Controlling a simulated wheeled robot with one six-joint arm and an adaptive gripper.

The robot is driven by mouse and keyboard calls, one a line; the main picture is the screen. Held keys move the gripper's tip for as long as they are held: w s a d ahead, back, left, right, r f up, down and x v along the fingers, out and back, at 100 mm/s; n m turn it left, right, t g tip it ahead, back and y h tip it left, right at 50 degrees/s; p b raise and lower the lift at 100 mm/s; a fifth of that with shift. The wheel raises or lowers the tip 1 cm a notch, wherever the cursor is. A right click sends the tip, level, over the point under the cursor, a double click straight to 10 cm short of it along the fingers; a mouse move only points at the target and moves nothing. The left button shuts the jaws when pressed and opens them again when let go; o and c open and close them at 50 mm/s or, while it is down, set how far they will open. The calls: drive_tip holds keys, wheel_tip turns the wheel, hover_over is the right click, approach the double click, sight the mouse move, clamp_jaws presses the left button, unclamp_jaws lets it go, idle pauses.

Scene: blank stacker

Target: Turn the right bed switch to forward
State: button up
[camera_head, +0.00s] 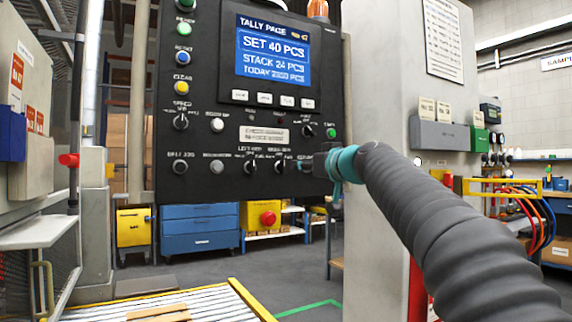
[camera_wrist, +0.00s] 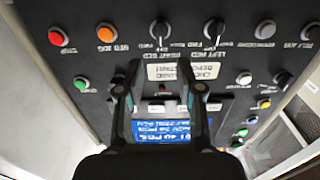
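The black control panel (camera_head: 215,105) faces me, with two bed switches in its bottom row. The right bed switch (camera_head: 281,166) is a black knob just left of my gripper (camera_head: 318,163). The left bed switch (camera_head: 250,167) is one place further left. The wrist view is upside down and shows the right bed switch (camera_wrist: 160,30) beyond the fingertips and the left bed switch (camera_wrist: 214,31) beside it. My gripper (camera_wrist: 162,78) is open, with nothing between its fingers and the knob apart from them. The knob's exact setting is too small to tell.
An orange jog button (camera_wrist: 105,32) and a red stop button (camera_wrist: 58,37) sit beside the right bed switch. A lit tally screen (camera_head: 272,52) is above the knobs. A roller bed (camera_head: 215,303) with yellow edges lies below left. A grey column (camera_head: 385,70) stands right of the panel.

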sight(285, 165)
drive_tip(key=p+x, duration=0.4)
drive_tip(key=x, duration=0.6)
drive_tip(key=shift+w+a, duration=0.2)
clamp_jaws()
